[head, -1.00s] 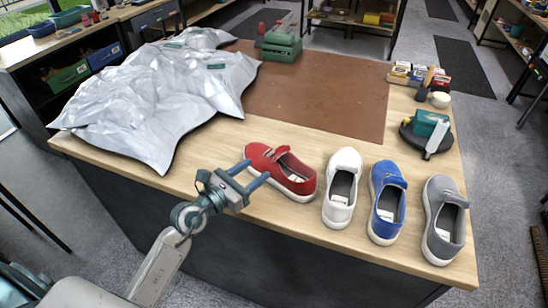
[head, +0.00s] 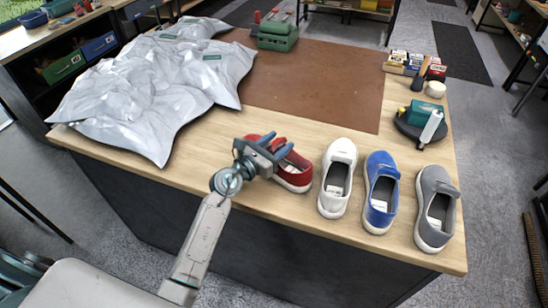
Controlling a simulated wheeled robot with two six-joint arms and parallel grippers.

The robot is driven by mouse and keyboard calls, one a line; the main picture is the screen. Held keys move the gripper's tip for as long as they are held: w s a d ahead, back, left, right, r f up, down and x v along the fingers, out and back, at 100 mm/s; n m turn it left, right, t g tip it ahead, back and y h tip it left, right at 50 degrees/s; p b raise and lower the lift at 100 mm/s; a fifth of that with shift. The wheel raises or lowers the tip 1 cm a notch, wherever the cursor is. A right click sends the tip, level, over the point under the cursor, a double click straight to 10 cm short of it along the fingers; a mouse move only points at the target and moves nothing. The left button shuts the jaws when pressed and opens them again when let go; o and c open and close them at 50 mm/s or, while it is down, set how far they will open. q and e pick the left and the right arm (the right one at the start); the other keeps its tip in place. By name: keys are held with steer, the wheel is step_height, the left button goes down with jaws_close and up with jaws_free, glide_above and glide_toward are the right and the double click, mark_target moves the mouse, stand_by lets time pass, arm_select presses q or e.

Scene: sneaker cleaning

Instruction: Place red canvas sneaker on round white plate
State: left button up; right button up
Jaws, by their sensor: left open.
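The red canvas sneaker (head: 297,178) lies at the front of the wooden table, leftmost in a row of shoes. My left gripper (head: 275,146) is over it in the head view, with its fingers apart and covering the middle of the shoe. I cannot tell whether the fingers touch it. The red toe and the white-soled heel show on either side of the gripper. No round white plate can be clearly made out. My right gripper is out of view.
White (head: 337,178), blue (head: 381,192) and grey (head: 436,208) shoes stand right of the red one. A crumpled silver sheet (head: 150,90) covers the table's left part. A brown mat (head: 320,85) lies behind. A dark round stand (head: 418,128) and small boxes (head: 413,64) are at right.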

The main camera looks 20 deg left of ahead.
arm_select(q)
steer(key=shift+s, duration=0.1)
jaws_close()
